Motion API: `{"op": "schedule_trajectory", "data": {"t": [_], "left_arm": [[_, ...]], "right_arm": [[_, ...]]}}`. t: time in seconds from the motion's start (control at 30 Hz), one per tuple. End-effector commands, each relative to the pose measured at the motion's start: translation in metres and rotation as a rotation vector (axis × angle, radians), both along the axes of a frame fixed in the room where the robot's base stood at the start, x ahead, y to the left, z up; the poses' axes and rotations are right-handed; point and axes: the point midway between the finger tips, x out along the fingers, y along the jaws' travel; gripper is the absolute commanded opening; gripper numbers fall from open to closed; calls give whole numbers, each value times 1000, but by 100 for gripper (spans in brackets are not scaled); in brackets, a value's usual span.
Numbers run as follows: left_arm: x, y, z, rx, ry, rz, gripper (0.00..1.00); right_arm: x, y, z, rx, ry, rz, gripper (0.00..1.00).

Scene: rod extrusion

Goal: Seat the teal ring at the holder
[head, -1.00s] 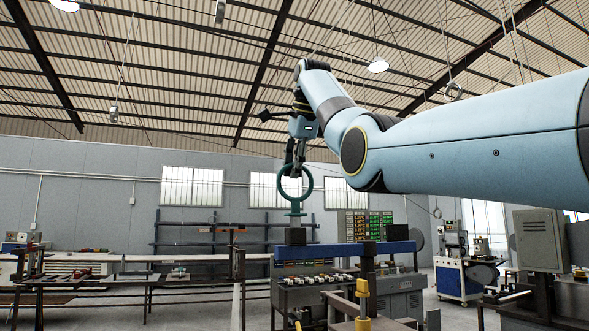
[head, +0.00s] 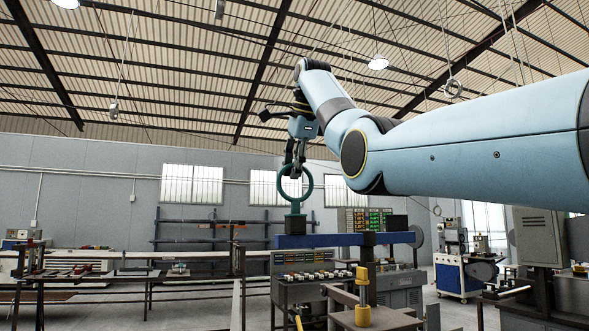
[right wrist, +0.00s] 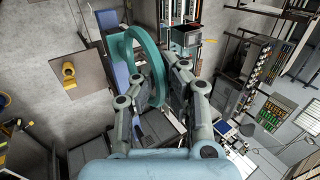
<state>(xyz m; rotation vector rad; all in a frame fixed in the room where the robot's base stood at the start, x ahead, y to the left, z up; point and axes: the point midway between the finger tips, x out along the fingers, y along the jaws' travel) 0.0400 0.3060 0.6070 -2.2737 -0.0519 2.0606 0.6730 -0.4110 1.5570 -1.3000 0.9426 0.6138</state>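The teal ring (head: 281,188) stands upright in the head view, with a short stem below it. It also shows large in the right wrist view (right wrist: 158,78), between the fingers. My right gripper (head: 292,171) points down and is shut on the ring's upper rim. The dark block (head: 295,226) on the blue beam (head: 330,240), which looks like the holder, is directly below the stem. The stem's foot appears to meet the block's top; I cannot tell if it is in it. My left gripper is not in view.
A second dark block (head: 397,222) stands on the beam further right. A yellow post (head: 362,285) is in front of the beam. A control panel (head: 300,262) with several knobs is below it. Work tables stand at the left; the air left of the ring is clear.

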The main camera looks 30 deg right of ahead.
Motion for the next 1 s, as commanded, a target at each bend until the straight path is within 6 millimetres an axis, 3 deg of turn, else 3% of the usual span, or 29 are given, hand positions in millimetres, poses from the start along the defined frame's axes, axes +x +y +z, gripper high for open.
{"op": "schedule_trajectory", "data": {"t": [0.03,0.2,0.77,1.0], "left_arm": [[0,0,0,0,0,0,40],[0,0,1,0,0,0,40],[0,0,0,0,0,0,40],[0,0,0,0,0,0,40]], "right_arm": [[0,0,1,0,-1,0,12],[0,0,1,0,-1,0,33],[0,0,1,0,-1,0,33],[0,0,1,0,-1,0,61]]}}
